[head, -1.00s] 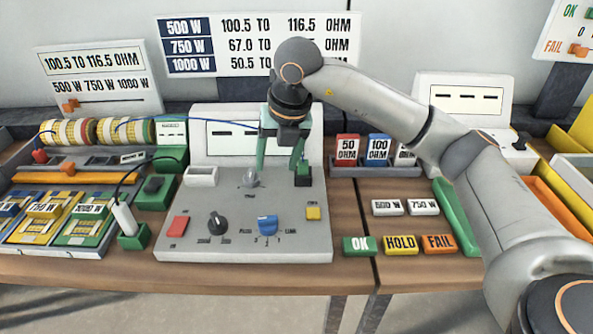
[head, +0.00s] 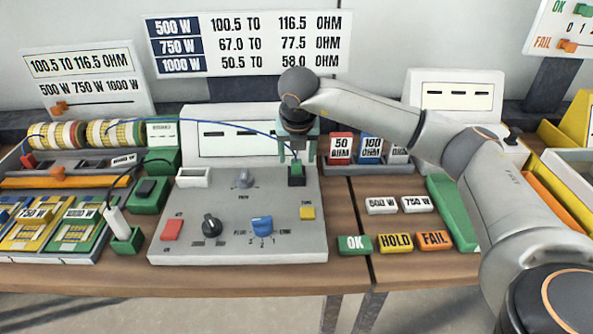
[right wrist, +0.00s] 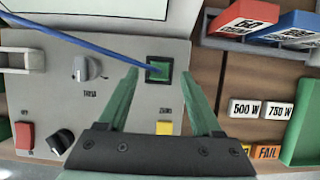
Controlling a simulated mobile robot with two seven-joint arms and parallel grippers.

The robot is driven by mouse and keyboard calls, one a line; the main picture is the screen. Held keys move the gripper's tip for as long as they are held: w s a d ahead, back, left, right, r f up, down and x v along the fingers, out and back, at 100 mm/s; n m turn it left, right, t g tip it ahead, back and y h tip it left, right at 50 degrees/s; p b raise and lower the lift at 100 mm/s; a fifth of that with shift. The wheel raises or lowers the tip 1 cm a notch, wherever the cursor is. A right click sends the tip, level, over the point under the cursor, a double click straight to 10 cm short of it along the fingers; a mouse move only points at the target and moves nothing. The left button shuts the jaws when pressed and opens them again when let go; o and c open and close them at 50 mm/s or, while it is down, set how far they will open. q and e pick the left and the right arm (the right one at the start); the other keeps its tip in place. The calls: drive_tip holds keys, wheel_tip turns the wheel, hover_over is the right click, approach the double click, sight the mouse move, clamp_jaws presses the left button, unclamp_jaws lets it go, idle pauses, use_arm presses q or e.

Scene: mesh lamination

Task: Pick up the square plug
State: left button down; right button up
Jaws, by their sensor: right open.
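The square plug (head: 297,177) is a small dark green block at the upper right of the grey console (head: 290,243). A blue cable runs to it from the left. In the right wrist view the plug (right wrist: 160,70) shows as a green square with a dark border, with the cable end over it. My right gripper (head: 297,158) is open above the plug, pointing down. In the right wrist view its green fingers (right wrist: 160,82) stand on either side of the plug, with a gap to each. I cannot tell how far above it the fingertips are. My left gripper is not in view.
A grey knob (head: 244,179) sits left of the plug and a yellow button (head: 308,213) below it. The display box (head: 232,146) rises behind. A rack with a red 50 OHM block (head: 341,147) stands close on the right. The blue cable (right wrist: 75,41) crosses the workspace.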

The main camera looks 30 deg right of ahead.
drive_tip(key=shift+x, duration=1.1)
clamp_jaws()
